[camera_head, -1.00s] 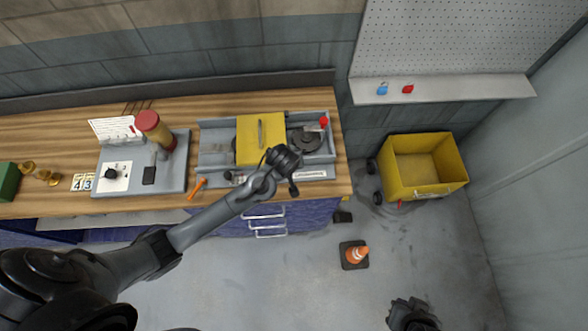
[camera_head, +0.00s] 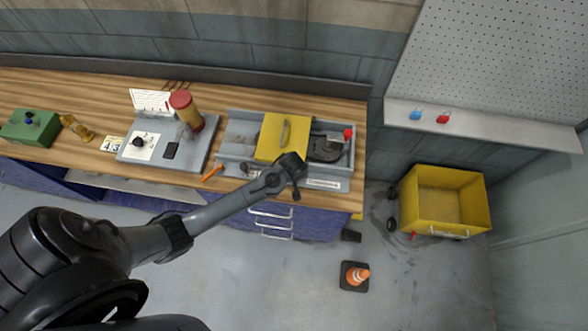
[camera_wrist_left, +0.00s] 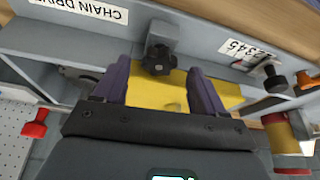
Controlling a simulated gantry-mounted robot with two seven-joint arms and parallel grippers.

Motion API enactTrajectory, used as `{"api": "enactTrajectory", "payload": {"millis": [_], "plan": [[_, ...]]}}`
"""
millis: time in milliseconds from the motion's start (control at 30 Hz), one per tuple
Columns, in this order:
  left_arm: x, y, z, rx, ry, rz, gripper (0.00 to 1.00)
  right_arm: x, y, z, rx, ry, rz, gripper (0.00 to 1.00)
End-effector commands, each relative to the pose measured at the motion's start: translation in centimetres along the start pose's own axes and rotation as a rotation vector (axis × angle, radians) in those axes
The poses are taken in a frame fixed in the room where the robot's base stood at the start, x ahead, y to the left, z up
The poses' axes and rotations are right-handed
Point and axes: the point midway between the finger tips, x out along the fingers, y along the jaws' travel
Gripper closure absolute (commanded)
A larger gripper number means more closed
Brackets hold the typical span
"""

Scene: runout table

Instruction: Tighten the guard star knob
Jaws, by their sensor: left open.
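A black star knob (camera_wrist_left: 159,60) sits on a grey bracket on the front side of the grey housing in the left wrist view. The yellow guard (camera_head: 283,136) covers the middle of the housing and shows behind the knob in the wrist view (camera_wrist_left: 160,92). My left gripper (camera_wrist_left: 158,68) is open, its two purple fingers apart on either side of the knob, with visible gaps. In the head view my left gripper (camera_head: 291,167) is at the housing's front edge and hides the knob. My right gripper is not in view.
A red knob (camera_head: 348,133) stands at the housing's right end. An orange-handled tool (camera_head: 212,171) lies left of the housing. A grey panel with a red-topped cylinder (camera_head: 186,110) is further left.

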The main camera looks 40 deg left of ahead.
Motion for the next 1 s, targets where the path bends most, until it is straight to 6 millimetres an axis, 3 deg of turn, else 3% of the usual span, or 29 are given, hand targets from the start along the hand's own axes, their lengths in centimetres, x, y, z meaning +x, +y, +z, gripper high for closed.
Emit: {"api": "enactTrajectory", "payload": {"millis": [200, 533, 867, 1000], "plan": [[1.3, 0.0, 0.0, 0.000, 0.000, 0.001, 0.29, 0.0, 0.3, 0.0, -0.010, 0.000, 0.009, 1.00], [1.5, 0.0, 0.0, 0.000, 0.000, 0.001, 0.31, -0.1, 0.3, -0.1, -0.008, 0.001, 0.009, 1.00], [1.5, 0.0, 0.0, 0.000, 0.000, 0.001, 0.81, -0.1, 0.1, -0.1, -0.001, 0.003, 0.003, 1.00], [1.3, 0.0, -0.1, 0.019, -0.001, 0.008, 0.85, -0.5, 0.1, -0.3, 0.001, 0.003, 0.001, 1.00]]}}
